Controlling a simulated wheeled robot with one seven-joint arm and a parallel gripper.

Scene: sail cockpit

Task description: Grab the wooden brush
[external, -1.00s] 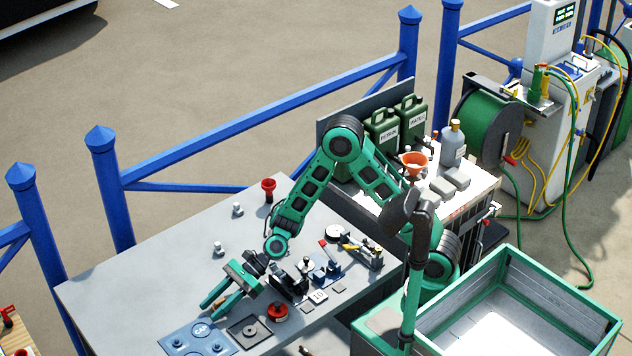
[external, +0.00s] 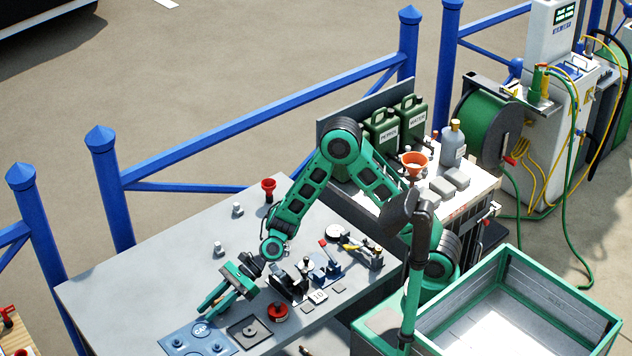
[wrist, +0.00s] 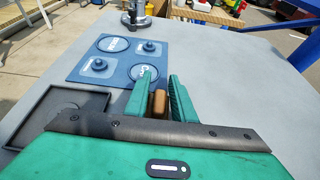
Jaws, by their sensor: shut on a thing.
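The wooden brush (wrist: 159,104) shows in the wrist view as a small brown block between the two green fingers of my gripper (wrist: 161,86). The fingers are shut on it, one on each side. Its lower part is hidden behind the gripper body. In the external view my gripper (external: 209,305) is low over the front left part of the grey bench, near the blue plate. The brush cannot be made out there. I cannot tell whether it touches the bench top.
The blue plate (wrist: 93,71) with round fittings lies just beyond the fingers. A dark square tray (wrist: 40,121) is to its left. A red round part (external: 278,312) and black and blue fixtures (external: 325,268) stand right of my gripper. The bench's back left (external: 150,265) is clear.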

